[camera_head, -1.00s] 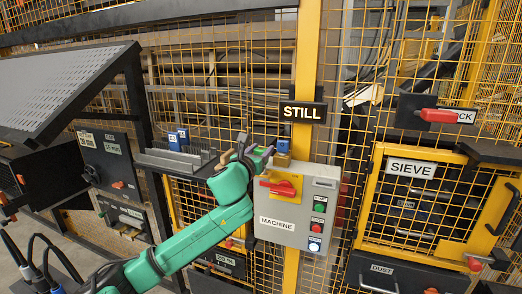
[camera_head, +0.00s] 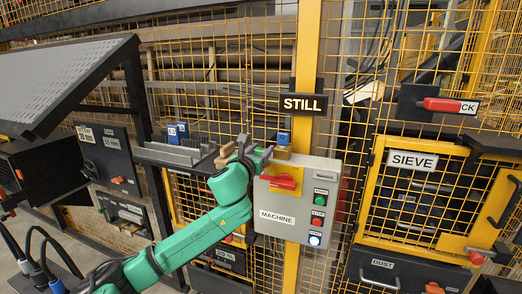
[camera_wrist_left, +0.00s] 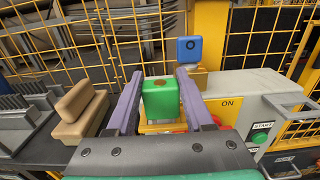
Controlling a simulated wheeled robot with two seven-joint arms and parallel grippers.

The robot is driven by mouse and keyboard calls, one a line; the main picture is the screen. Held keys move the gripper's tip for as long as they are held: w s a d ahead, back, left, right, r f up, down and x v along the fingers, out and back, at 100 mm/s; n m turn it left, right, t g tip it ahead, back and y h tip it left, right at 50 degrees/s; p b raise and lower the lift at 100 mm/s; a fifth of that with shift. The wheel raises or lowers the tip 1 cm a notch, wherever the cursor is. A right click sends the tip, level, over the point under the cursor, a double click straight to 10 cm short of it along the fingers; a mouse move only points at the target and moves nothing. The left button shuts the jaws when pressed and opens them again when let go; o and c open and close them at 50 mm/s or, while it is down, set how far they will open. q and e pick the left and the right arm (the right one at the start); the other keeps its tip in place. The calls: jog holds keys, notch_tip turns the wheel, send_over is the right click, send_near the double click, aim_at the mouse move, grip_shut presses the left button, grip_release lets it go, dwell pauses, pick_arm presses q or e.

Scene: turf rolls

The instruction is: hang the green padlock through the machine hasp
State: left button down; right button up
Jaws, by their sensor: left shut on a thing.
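The green padlock (camera_wrist_left: 160,98) is between the two purple fingers of my left gripper (camera_wrist_left: 158,88) in the left wrist view. The gripper is shut on it. In the head view my left gripper (camera_head: 254,156) is at the upper left corner of the grey machine box (camera_head: 293,222), and the green padlock cannot be made out there. The box has a red handle (camera_head: 282,180) on its front. A yellow part (camera_wrist_left: 163,127) shows just below the padlock in the wrist view. I cannot tell whether the shackle is through the hasp. My right gripper is not in view.
A blue padlock (camera_head: 284,138) is on a yellow post above the box. A tan block (camera_wrist_left: 81,112) is on the dark shelf left of my gripper. Blue tags (camera_head: 178,130) stand farther left on the shelf. Yellow mesh and the sieve door (camera_head: 412,160) are at right.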

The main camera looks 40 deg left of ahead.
pick_arm(q)
jog(key=shift+f+b, duration=0.3)
jog(key=shift+f, duration=0.15)
jog(key=shift+c, duration=1)
grip_release()
jog(key=shift+s, duration=0.15)
jog(key=shift+s+d+f, duration=0.15)
jog(key=shift+s, duration=0.2)
jog(key=p+v, duration=0.4)
jog(key=v, duration=0.9)
jog(key=shift+s+d, duration=0.15)
jog(key=shift+s, duration=0.1)
